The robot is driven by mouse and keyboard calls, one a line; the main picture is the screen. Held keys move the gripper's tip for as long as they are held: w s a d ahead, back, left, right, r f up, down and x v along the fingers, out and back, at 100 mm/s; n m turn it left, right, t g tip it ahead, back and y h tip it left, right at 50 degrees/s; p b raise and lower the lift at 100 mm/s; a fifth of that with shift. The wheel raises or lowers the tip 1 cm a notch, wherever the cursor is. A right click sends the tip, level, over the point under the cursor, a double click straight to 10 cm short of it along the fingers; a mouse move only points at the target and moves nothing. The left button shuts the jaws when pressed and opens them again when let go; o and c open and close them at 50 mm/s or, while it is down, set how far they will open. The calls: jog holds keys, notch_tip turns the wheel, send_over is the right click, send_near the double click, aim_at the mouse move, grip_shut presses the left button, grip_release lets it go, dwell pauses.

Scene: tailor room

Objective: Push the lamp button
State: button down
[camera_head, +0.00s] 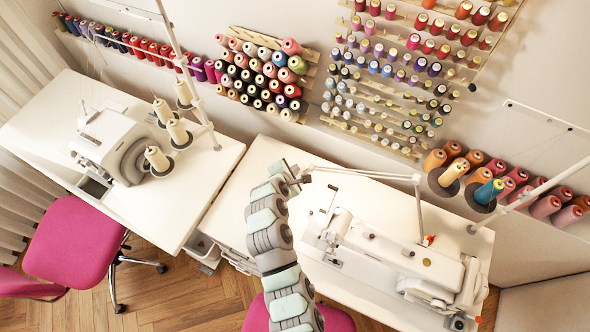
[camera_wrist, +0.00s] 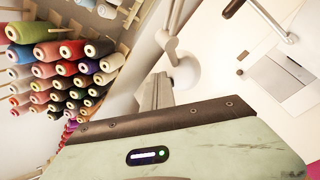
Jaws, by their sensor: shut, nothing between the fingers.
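The lamp (camera_head: 365,173) is a thin white jointed arm reaching left over the right-hand table, above the sewing machine (camera_head: 385,255). Its left end is beside my gripper (camera_head: 288,168) in the head view, and the lamp head is largely hidden there. In the wrist view the rounded white lamp head (camera_wrist: 184,73) shows just beyond and to the right of my gripper's fingers (camera_wrist: 157,80). The fingers are shut and empty. I cannot tell whether they touch the lamp. I cannot make out the lamp button.
Thread spools (camera_head: 265,70) fill wall racks behind the table. A second white table (camera_head: 40,115) with an overlock machine (camera_head: 110,145) stands at the left. A pink chair (camera_head: 75,240) is before it. White tabletop lies bare around the sewing machine.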

jog(key=shift+r, duration=0.15)
notch_tip(320, 180, up, 6)
jog(key=p, duration=0.4)
dwell(0.3)
dwell(0.4)
